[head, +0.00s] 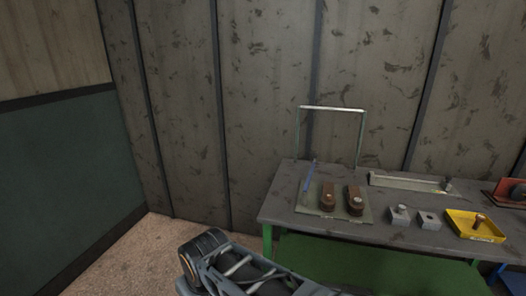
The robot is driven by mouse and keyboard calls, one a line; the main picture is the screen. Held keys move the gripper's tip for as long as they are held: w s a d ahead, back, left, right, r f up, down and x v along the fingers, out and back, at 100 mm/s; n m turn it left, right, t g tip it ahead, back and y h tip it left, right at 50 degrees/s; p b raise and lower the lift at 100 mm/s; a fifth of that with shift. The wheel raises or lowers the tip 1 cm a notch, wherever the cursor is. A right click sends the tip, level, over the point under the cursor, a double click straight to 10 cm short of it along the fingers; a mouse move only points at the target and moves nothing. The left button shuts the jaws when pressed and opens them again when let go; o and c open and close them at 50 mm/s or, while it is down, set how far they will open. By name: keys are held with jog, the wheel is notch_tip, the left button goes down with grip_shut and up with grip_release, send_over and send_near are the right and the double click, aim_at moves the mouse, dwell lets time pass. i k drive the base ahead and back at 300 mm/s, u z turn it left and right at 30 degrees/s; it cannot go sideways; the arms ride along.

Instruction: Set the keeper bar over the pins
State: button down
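A grey-green board (364,213) lies on the left part of the table. Two brown rounded blocks, one on the left (328,196) and one on the right (355,200), sit on it side by side, each with a small pale round spot on top. A thin blue bar (309,177) stands or leans at the board's left edge. A long pale bar (405,178) lies along a flat plate at the table's back. I cannot tell which bar is the keeper bar, and pins are too small to make out. My arm shows at the bottom; my gripper is out of view.
The dark grey table (285,207) has green legs. Two small grey blocks (399,214) (428,220) stand right of the board. A yellow tray (466,231) holds a brown-handled thing. A red object (512,193) is at the right edge. A thin metal frame (333,108) rises behind.

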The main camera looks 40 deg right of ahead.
aim_at(315, 156)
jog(key=u, duration=0.1)
jog(key=i, duration=1.35)
jog(key=z, duration=0.6)
jog(key=i, duration=0.95)
jog(key=z, duration=1.2)
jog(key=i, duration=0.5)
jog(key=z, duration=0.4)
